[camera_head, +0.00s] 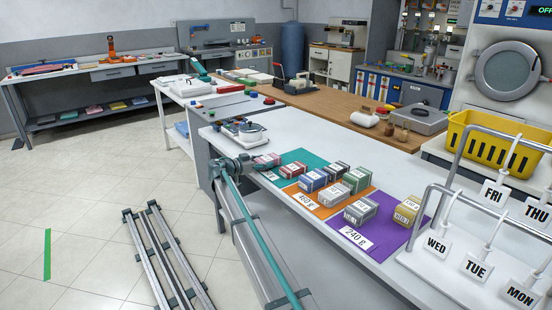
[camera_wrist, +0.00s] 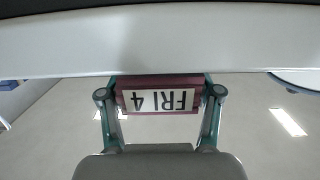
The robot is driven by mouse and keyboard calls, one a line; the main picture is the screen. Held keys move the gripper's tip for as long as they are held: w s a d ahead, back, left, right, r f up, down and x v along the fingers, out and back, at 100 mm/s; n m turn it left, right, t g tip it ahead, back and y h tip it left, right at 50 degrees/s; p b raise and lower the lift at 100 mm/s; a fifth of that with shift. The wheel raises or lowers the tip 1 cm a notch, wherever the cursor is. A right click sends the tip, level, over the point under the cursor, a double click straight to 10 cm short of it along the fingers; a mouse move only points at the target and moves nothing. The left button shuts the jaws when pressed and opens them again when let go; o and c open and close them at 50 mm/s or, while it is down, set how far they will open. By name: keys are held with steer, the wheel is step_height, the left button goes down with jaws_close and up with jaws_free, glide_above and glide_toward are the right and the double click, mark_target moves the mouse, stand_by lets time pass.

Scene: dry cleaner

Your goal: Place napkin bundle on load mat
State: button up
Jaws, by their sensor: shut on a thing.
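My gripper (camera_head: 248,165) is at the near left edge of the white counter, beside the coloured mats. In the wrist view its two fingers (camera_wrist: 161,94) are closed on the sides of a maroon napkin bundle (camera_wrist: 160,80) with an upside-down label "FRI 4". In the head view a pink bundle (camera_head: 267,160) shows at the gripper's end. Three mats lie on the counter: teal (camera_head: 304,156), orange (camera_head: 323,212) and purple (camera_head: 385,246). The orange mat's card reads 460 g and the purple one's 240 g. Which is the load mat I cannot tell.
Several labelled bundles stand on the mats, including blue (camera_head: 313,180), green (camera_head: 356,181), grey (camera_head: 360,210) and yellow (camera_head: 407,211). A day-tagged rack (camera_head: 452,185) and yellow basket (camera_head: 498,141) are at right. A small device (camera_head: 242,131) sits behind my gripper.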

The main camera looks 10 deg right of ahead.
mark_target(274, 156)
steer(key=p+x, duration=0.1)
steer(key=x, duration=0.1)
steer(key=r+p+x, duration=0.1)
steer(key=x, duration=0.2)
steer(key=shift+w+d, duration=0.1)
steer(key=shift+w, duration=0.05)
steer(key=shift+d+p, duration=0.25)
steer(key=shift+p, duration=0.4)
steer(key=shift+f, duration=0.45)
steer(key=shift+f, duration=0.2)
steer(key=o, duration=1.2)
steer(key=shift+c, duration=0.2)
steer(key=shift+r, duration=0.15)
